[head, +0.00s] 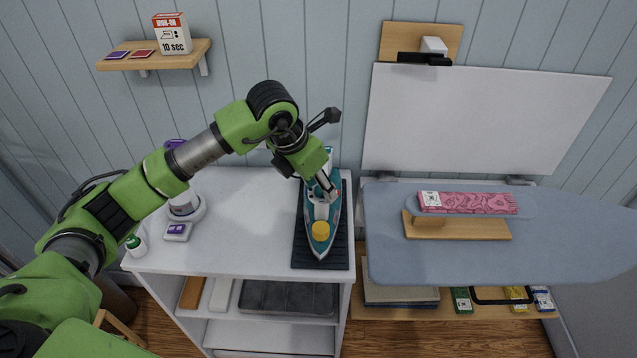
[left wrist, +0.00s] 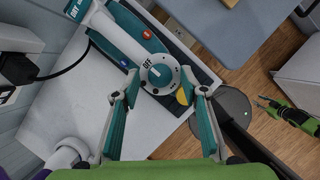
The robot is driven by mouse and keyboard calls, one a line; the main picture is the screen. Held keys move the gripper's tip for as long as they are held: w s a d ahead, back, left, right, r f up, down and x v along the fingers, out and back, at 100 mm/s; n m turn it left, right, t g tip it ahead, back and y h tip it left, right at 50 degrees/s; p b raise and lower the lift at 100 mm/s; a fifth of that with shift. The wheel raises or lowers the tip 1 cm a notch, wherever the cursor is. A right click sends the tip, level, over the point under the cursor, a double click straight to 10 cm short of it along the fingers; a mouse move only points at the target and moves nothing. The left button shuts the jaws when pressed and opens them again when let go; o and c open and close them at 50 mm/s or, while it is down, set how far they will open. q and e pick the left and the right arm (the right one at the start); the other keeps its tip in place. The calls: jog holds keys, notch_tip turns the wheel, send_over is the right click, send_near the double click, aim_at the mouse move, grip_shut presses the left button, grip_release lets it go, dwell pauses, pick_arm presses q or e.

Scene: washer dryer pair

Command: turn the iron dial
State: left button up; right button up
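The teal and white iron (head: 322,222) lies on a dark mat (head: 301,250) on the white cabinet top. Its round grey dial (left wrist: 158,74) shows in the left wrist view, with an "OFF" mark beside it. A yellow round part (head: 320,231) is nearer the iron's tip. My left gripper (head: 324,188) is over the iron; in the left wrist view (left wrist: 158,93) its fingers are spread apart, one to each side of the dial, with nothing between them. Contact cannot be told. A green and black gripper, seemingly my right (left wrist: 272,107), is far off over the floor, too small to read.
The blue-grey ironing board (head: 570,235) is right of the cabinet, with a pink patterned cloth (head: 475,203) on a wooden stand. A wall shelf (head: 154,60) is above.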

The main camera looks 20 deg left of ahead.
pick_arm(q)
jog(key=c, duration=1.1)
jog(key=shift+c, duration=0.2)
